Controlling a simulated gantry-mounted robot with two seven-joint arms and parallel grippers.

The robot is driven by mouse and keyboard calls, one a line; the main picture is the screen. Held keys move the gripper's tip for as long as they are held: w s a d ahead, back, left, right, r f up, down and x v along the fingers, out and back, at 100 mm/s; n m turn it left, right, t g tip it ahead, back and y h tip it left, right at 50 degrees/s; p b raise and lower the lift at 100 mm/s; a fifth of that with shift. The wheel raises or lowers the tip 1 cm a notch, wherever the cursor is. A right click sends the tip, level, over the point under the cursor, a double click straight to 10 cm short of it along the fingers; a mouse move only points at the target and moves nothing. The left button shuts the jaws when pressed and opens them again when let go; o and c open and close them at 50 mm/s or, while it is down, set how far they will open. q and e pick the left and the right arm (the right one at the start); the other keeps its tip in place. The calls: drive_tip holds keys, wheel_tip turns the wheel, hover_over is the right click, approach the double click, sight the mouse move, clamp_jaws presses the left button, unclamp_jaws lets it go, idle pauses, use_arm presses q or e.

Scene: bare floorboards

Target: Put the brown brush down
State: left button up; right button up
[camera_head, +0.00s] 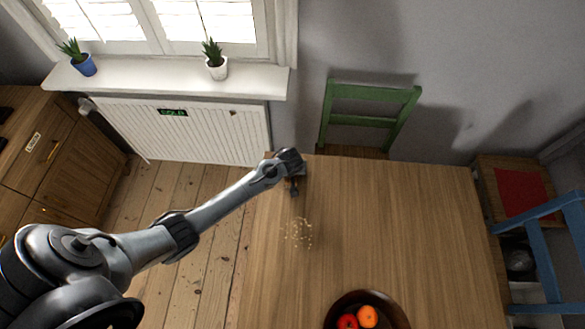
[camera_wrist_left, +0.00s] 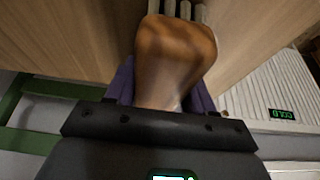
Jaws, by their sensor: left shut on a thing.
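The brown brush (camera_wrist_left: 175,55) fills the middle of the left wrist view, with its rounded brown body between the purple fingers of my left gripper (camera_wrist_left: 162,88). Pale bristles show at its far end, against the wooden table. In the head view my left gripper (camera_head: 294,176) is at the table's far left corner, shut on the brush, which is small and mostly hidden there. I cannot tell whether the brush touches the tabletop. My right gripper is not in view.
The wooden table (camera_head: 400,220) has pale crumbs (camera_head: 299,234) near its left side and a dark fruit bowl (camera_head: 335,312) at the front. A green chair (camera_head: 368,92) stands behind it, a blue chair (camera_head: 545,255) at right. The table's middle is clear.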

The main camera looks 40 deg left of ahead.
use_arm(q)
drive_tip(key=shift+f, duration=0.15)
drive_tip(key=o, duration=1)
drive_tip(key=p+v, duration=0.2)
drive_tip(key=v, duration=1)
drive_tip(key=shift+w+a, duration=0.1)
drive_tip(key=shift+w, duration=0.05)
drive_tip(key=s+d+r+m+h, duration=0.1)
drive_tip(key=s+d+r+m, duration=0.1)
drive_tip(key=s, duration=0.5)
drive_tip(key=s+d+r+m+h, duration=0.1)
drive_tip(key=s+d+r+m, duration=0.1)
drive_tip(key=s+d+m, duration=0.2)
drive_tip(key=s+d+r+m+h, duration=0.1)
drive_tip(key=s+d+r+m, duration=0.2)
drive_tip(key=s, duration=0.8)
